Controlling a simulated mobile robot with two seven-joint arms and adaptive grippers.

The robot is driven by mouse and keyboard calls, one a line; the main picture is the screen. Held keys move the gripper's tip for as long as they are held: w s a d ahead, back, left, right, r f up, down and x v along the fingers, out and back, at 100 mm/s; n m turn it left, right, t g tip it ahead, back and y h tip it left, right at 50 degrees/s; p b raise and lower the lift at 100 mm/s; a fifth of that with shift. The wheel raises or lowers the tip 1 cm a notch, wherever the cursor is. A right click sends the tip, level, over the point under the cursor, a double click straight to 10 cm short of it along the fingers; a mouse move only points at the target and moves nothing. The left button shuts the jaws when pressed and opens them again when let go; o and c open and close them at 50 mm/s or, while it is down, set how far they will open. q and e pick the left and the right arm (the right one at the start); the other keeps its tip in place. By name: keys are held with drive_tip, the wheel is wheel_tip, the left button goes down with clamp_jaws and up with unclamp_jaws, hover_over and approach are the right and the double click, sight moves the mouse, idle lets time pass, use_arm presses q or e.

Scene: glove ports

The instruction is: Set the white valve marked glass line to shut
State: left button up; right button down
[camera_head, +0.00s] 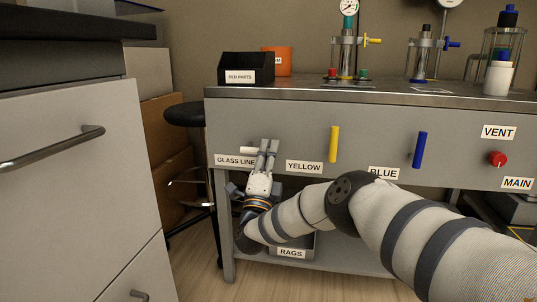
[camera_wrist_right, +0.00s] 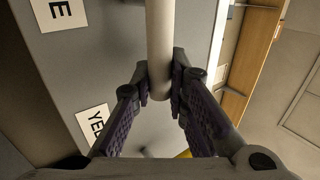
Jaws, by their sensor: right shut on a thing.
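The white valve handle (camera_head: 248,150) is on the front panel of the bench, above the label GLASS LINE (camera_head: 235,160). It lies about level, and its left end shows past my gripper. My right gripper (camera_head: 266,147) is shut on the handle. In the right wrist view the white handle (camera_wrist_right: 160,45) runs between the two fingertips (camera_wrist_right: 160,82), which touch it on both sides. The gripper hides the handle's right part in the head view. My left gripper is not in view.
On the same panel are an upright yellow handle (camera_head: 334,144), a slightly tilted blue handle (camera_head: 419,150) and a red knob (camera_head: 497,159). A black box (camera_head: 246,68) and glassware stand on the bench top. A drawer cabinet (camera_head: 70,160) and a stool (camera_head: 185,114) are at left.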

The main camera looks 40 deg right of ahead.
idle(0.4)
drive_tip(key=c, duration=1.6)
unclamp_jaws()
drive_tip(key=shift+o, duration=0.2)
drive_tip(key=shift+a, duration=0.1)
drive_tip(key=v, duration=0.7)
drive_tip(key=shift+a+f, duration=0.1)
drive_tip(key=shift+f, duration=0.05)
